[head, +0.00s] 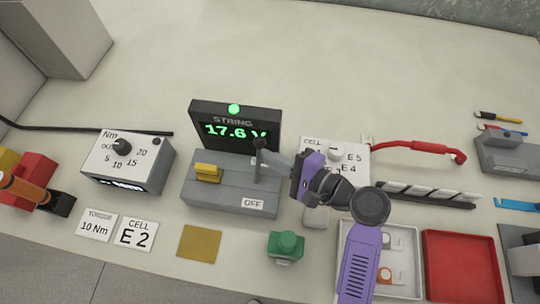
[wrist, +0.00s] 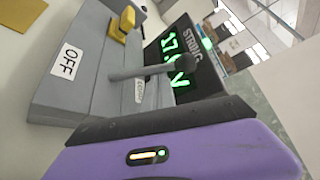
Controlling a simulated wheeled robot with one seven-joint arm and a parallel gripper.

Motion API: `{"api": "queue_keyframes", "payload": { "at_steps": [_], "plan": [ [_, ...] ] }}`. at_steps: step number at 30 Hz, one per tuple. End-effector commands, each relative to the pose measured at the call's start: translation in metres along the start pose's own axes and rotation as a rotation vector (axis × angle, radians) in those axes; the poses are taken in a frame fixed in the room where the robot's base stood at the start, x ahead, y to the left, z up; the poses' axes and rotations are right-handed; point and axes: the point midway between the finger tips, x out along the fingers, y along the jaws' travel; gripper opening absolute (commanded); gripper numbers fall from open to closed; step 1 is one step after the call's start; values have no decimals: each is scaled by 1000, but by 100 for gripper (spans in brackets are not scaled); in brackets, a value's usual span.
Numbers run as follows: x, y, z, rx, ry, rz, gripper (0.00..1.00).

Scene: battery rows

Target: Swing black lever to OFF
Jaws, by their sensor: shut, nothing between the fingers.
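The lever (head: 259,170) stands up from the grey switch box (head: 225,196) below the string display, with a dark knob at its top. In the wrist view the lever (wrist: 145,70) is grey with a black knob (wrist: 186,62), pointing toward the display, away from the OFF label (wrist: 70,62). The OFF label (head: 253,204) is on the box's front right. My gripper (head: 270,157) is shut and empty, coming from the right, with its tips close beside the lever's upper part. I cannot tell whether they touch it.
The display (head: 235,130) reads 17.6 V behind the box. A yellow block (head: 208,172) sits on the box's left. The table behind is clear.

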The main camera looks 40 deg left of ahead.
Motion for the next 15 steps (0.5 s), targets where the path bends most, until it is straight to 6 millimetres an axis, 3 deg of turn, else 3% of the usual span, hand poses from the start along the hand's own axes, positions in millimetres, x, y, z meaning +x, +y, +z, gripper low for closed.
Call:
{"api": "queue_keyframes", "payload": {
  "at_steps": [15],
  "plan": [
    [-9, 5, 17, -242, -2, -145, 0]
  ]
}}
